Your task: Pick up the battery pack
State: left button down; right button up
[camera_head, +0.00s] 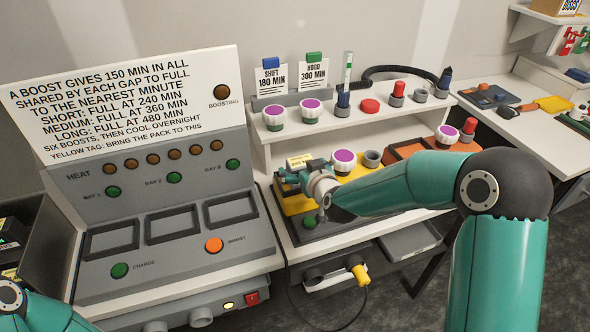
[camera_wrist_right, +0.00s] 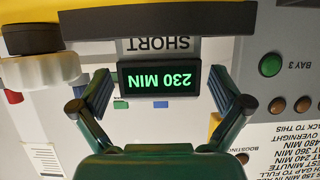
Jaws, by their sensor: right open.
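In the right wrist view, a black block with a green readout (camera_wrist_right: 160,80) shows 230 MIN upside down, beside a grey face marked SHORT (camera_wrist_right: 158,45); this appears to be the battery pack. My right gripper (camera_wrist_right: 160,88) is open, its fingers on either side of the readout; contact is not clear. In the head view, my right gripper (camera_head: 290,180) is over the yellow and dark area (camera_head: 292,205) right of the console, and it and its wrist hide much of the pack there. My left arm shows at the bottom left, its gripper out of view.
The grey console (camera_head: 170,240) with bays and buttons stands at the left. A white shelf (camera_head: 290,133) with jars and knobs is behind my right gripper. A yellow plug (camera_head: 359,272) hangs below the bench edge.

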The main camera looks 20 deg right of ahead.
jog(key=shift+w+f, duration=0.25)
jog(key=shift+w, duration=0.35)
jog(key=c, duration=1.5)
jog(key=shift+r, duration=0.1)
jog(key=shift+c, duration=0.8)
